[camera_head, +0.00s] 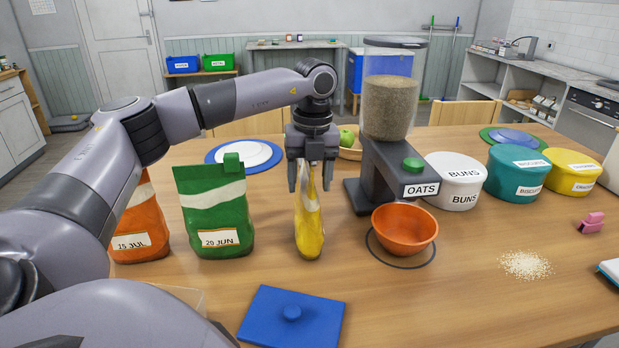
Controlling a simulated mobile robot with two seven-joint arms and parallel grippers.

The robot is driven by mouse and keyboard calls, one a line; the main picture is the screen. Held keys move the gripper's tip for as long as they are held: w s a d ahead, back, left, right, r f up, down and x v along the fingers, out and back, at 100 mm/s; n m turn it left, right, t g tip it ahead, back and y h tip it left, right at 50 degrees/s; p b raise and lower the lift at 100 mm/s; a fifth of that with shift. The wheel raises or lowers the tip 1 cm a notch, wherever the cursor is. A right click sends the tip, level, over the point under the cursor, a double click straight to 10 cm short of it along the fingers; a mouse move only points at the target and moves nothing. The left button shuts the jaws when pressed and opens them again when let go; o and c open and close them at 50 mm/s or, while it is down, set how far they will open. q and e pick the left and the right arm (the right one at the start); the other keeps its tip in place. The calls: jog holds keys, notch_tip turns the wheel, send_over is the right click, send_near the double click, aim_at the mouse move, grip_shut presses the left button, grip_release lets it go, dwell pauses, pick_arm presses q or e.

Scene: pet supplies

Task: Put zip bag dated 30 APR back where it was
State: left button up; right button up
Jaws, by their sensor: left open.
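A slim yellow bag (310,232) with a white band stands upright on the table, turned nearly edge-on. No date label shows on it. My left gripper (310,184) points down over its top, with a finger on each side, open. The bag's top is partly hidden between the fingers. To the left stand a green bag (217,215) labelled 20 JUN and an orange bag (140,225) labelled 15 JUL, partly behind my left arm. No label reading 30 APR is visible. My right gripper is out of view.
An oats dispenser (380,185) stands right of the yellow bag, with an orange bowl (404,232) before it. Labelled tubs, spilled flakes (526,264) and a pink clip (591,222) are at right. A green clip (233,163) sits on the green bag.

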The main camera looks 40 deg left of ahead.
pick_arm(q)
notch_tip(320, 180, up, 12)
jog(key=shift+w+d, duration=0.15)
jog(key=shift+w, duration=0.1)
dwell(0.7)
